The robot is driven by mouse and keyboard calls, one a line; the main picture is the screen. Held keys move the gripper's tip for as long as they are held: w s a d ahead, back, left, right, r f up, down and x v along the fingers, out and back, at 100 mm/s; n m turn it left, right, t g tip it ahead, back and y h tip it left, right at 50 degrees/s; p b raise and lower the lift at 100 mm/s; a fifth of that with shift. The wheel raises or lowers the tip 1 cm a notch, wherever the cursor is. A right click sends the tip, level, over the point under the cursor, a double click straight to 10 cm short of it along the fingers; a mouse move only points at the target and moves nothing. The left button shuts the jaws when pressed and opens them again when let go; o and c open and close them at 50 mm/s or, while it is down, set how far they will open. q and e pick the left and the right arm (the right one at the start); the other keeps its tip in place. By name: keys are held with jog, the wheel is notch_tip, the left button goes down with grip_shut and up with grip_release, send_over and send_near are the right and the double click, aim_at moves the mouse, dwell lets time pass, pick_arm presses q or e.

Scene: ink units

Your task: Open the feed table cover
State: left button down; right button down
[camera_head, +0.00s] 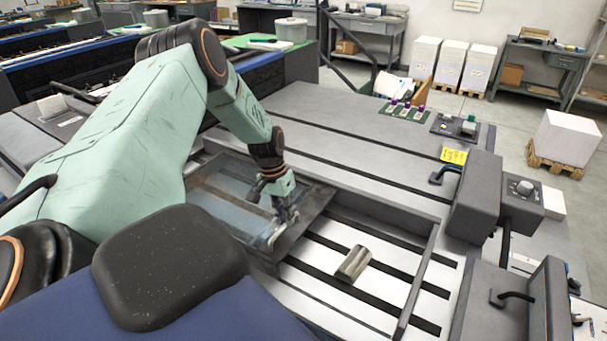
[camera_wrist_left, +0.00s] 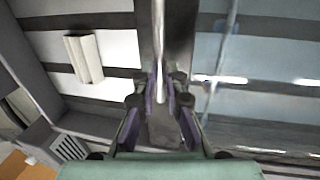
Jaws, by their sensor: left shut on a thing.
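The feed table cover (camera_head: 225,190) is a smoky see-through panel with a dark frame, in the middle of the head view. It lies over the left part of the feed table; in the left wrist view the cover (camera_wrist_left: 245,70) fills the right side. My left gripper (camera_head: 280,226) is at the cover's right edge, shut on it. In the left wrist view the fingers of my left gripper (camera_wrist_left: 160,95) close around a thin bar along that edge. The white and dark striped feed table (camera_head: 330,305) shows uncovered right of the cover. My right gripper is out of view.
A metallic block (camera_head: 353,264) lies on the uncovered striped bed, right of my left gripper. Dark housings with handles (camera_head: 474,195) stand at the right. Grey flat machine top (camera_head: 330,120) lies behind. A yellow note (camera_head: 453,156) and small bottles are farther back.

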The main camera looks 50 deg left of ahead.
pick_arm(q)
jog(key=shift+s+a+r, duration=0.1)
jog(key=shift+a, duration=0.75)
jog(key=c, duration=1.4)
grip_release()
jog(key=shift+s+d, duration=0.1)
notch_tip(320, 180, up, 12)
jog(key=a, duration=0.2)
jog(key=shift+s+a, duration=0.15)
jog(key=shift+s, duration=0.15)
jog(key=shift+f, duration=0.2)
